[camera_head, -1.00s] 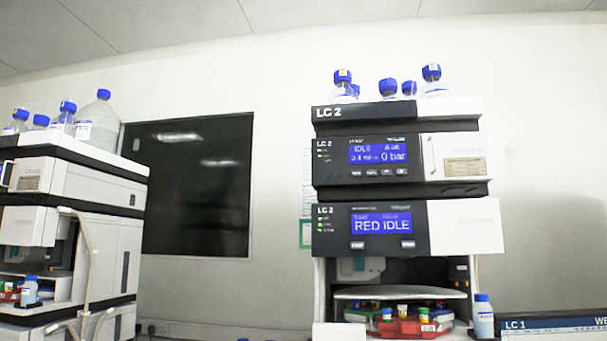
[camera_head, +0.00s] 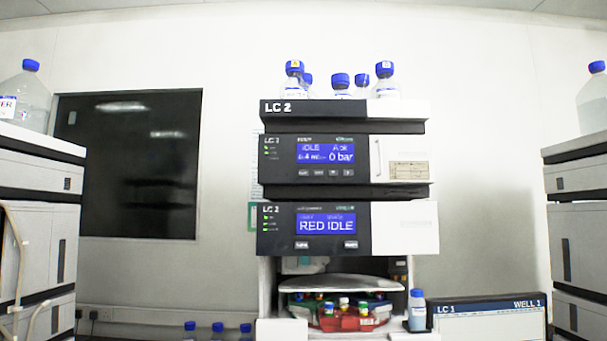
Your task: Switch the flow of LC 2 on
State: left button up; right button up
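The LC 2 stack (camera_head: 345,109) stands upright in the middle of the head view. Its upper module, the pump (camera_head: 344,160), has a blue display (camera_head: 325,153) reading IDLE and 0 bar, with a row of small buttons (camera_head: 326,173) below it. The lower module (camera_head: 340,228) has a blue display (camera_head: 326,223) reading RED IDLE, with two buttons under it. Small green lights show at the left of both modules. Neither of my grippers is in view.
Blue-capped bottles (camera_head: 341,86) stand on top of the stack. An open bay below holds a red vial tray (camera_head: 345,322). A small bottle (camera_head: 417,311) and an LC 1 screen (camera_head: 488,318) are at its right. Other stacks flank it at the left (camera_head: 38,240) and right (camera_head: 580,215).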

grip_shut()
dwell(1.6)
